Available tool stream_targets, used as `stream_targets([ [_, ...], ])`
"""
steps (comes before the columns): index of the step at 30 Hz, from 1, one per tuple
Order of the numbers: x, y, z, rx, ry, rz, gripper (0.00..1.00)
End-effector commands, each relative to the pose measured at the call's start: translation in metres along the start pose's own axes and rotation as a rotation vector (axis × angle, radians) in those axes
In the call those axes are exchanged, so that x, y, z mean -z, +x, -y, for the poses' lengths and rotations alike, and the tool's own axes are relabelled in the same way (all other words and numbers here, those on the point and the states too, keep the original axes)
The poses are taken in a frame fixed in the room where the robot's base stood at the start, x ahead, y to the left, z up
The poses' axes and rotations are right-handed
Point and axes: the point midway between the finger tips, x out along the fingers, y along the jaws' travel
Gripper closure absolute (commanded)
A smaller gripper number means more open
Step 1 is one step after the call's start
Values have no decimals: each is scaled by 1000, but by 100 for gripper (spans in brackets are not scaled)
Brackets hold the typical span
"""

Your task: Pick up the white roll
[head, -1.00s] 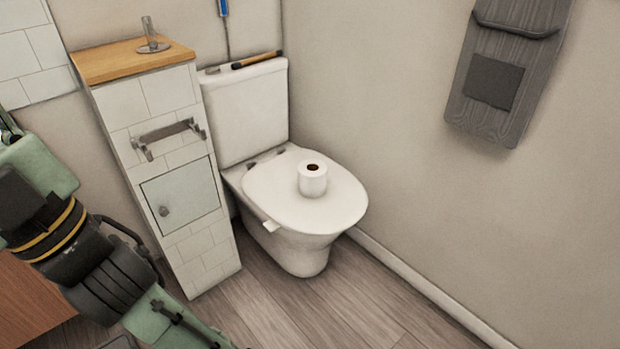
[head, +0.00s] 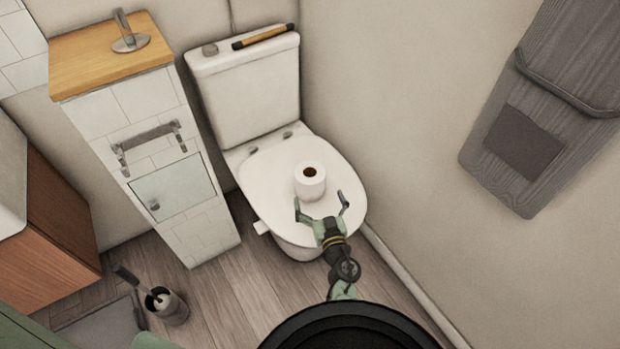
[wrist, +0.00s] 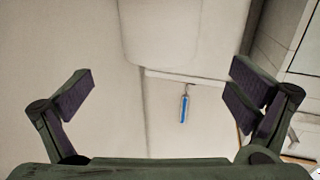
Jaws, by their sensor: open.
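The white roll (head: 310,186) stands upright on the closed lid of the toilet (head: 262,165), its brown core hole facing up. My gripper (head: 320,202) is in front of the roll in the head view, over the front part of the lid. Its two fingers are spread wide with nothing between them. The right finger appears close to the roll's right side, but I cannot tell whether they touch. In the wrist view my gripper (wrist: 160,95) shows both open fingers, and the roll does not show there.
A tiled cabinet (head: 130,130) with a wooden top and an empty metal holder (head: 150,140) stands left of the toilet. A brush in a pot (head: 165,305) stands on the floor. A grey hanging organiser (head: 545,110) is on the right wall. A blue-handled item (wrist: 184,108) hangs in the wrist view.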

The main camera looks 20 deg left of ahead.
Motion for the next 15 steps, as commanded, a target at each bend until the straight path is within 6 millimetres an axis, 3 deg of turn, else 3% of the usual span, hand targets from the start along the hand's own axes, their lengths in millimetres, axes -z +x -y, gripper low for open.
stream_targets([
  [6,2,36,0,1,-3,-4,0],
  [15,3,66,0,1,-3,-6,0],
])
